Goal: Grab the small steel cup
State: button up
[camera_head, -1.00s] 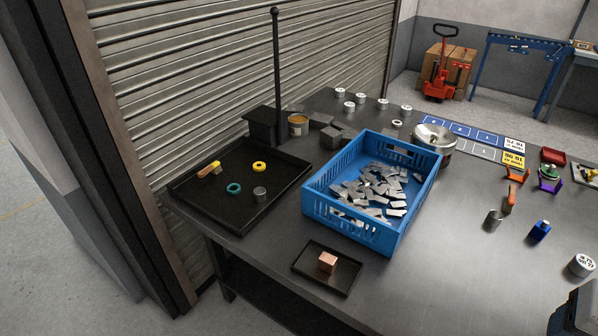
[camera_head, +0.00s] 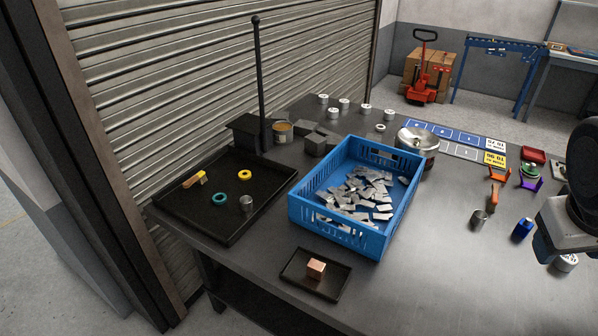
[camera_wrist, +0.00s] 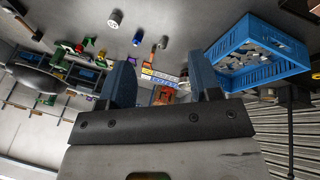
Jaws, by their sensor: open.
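Two small grey metal cylinders look like steel cups. One (camera_head: 479,219) stands on the bench at the right in the head view, left of a blue bottle (camera_head: 522,229). It also shows small near the top middle of the wrist view (camera_wrist: 163,42). The other (camera_head: 246,203) stands in the large black tray (camera_head: 226,237) at the left. I cannot tell which one the task names. My gripper (camera_wrist: 163,76) is open and empty in the wrist view, apart from both cups. In the head view only part of my arm shows at the right edge.
A blue crate (camera_head: 333,232) of metal pieces stands mid-bench. A small black tray (camera_head: 331,287) holds a copper-coloured block (camera_head: 316,268). Bench space in front of that cup is clear.

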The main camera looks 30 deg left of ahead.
jog(key=w+a+f+n+t+h, duration=0.1)
jog(key=w+a+f+n, duration=0.45)
jog(key=a, duration=0.55)
jog(key=w+a+f+n+t+h, duration=0.1)
jog(key=w+a+f+n+t, duration=0.1)
jog(key=w+a+n, duration=0.7)
jog(key=w+a+f+n+t+h, duration=0.1)
jog(key=w+a+f+n, duration=0.3)
jog(key=a, duration=0.9)
jog(key=s+a+f+n+t+y, duration=0.1)
jog(key=s+a+f+n+y, duration=0.1)
jog(key=a+f, duration=0.5)
jog(key=s+a+f+n+t+y, duration=0.2)
jog(key=s+a+f+n, duration=0.3)
jog(key=a, duration=1.3)
jog(key=s+a+f+n+t+y, duration=0.2)
jog(key=s+a+f+n, duration=0.1)
jog(key=a+f+n, duration=0.4)
jog(key=shift+s+a+f+n, duration=0.1)
jog(key=shift+a+f, duration=0.45)
jog(key=shift+a, duration=0.5)
jog(key=shift+s+a+f+n, duration=0.15)
jog(key=shift+a+f, duration=0.45)
jog(key=shift+a, duration=0.45)
jog(key=shift+s+a+f, duration=0.1)
jog(key=shift+a+f, duration=0.45)
jog(key=shift+a, duration=0.5)
jog(key=shift+x, duration=1.3)
jog(key=shift+w, duration=0.15)
